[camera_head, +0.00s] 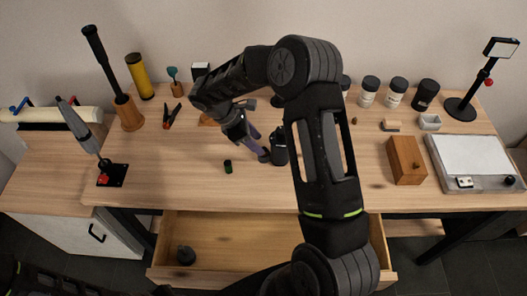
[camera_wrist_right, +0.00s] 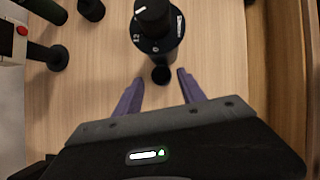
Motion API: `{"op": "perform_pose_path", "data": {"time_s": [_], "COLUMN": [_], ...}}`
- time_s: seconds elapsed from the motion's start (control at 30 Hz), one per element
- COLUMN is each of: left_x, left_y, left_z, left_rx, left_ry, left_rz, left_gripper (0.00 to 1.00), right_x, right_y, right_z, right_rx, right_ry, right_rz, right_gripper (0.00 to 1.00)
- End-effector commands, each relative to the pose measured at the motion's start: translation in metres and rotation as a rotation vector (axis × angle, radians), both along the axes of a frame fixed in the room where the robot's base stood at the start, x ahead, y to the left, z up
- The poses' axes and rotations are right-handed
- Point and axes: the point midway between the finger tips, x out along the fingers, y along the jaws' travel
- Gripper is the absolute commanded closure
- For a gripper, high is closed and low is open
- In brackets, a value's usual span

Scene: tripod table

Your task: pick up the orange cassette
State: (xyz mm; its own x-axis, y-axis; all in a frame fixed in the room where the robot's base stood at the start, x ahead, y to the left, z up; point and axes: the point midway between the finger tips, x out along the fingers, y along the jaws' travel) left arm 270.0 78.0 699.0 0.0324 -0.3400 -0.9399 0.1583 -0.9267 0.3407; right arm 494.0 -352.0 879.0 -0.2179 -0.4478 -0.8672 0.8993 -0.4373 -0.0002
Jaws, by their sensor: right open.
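I cannot clearly make out an orange cassette in either view. A small orange-brown patch (camera_head: 208,121) shows at the back of the table, partly hidden behind my right arm, and I cannot tell what it is. My right gripper (camera_head: 263,153) is low over the middle of the table. In the right wrist view its two purple fingers (camera_wrist_right: 160,84) are apart with nothing between them. A black cylindrical device (camera_wrist_right: 158,35) stands just beyond the fingertips; it also shows beside the gripper in the head view (camera_head: 279,148). My left gripper is not in view.
A small black-green cylinder (camera_head: 228,166) stands left of the gripper. A wooden box (camera_head: 406,160) and a white-topped device (camera_head: 475,160) are at the right. Jars (camera_head: 396,93) line the back. An open drawer (camera_head: 220,240) juts out in front. The table's left middle is mostly clear.

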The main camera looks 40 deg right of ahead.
Motion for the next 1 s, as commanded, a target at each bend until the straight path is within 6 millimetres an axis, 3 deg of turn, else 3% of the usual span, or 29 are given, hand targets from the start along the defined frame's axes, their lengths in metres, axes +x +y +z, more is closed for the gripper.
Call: {"op": "perform_pose_path", "data": {"time_s": [0.07, 0.27, 0.83, 1.0], "left_x": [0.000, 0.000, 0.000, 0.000], "left_y": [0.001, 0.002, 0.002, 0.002], "left_z": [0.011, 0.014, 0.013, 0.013], "left_rx": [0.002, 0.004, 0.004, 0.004], "left_ry": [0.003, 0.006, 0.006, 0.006], "left_rz": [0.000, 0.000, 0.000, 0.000], "left_gripper": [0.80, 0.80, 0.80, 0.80], "right_x": [-0.004, -0.007, -0.006, -0.007], "right_y": [-0.005, -0.014, -0.014, -0.015], "right_z": [-0.008, -0.027, -0.028, -0.028], "right_rx": [0.001, 0.000, -0.001, -0.001], "right_ry": [0.005, 0.000, -0.002, -0.002], "right_rz": [-0.002, -0.001, -0.001, -0.001], "right_gripper": [0.53, 0.53, 0.53, 0.65]}}
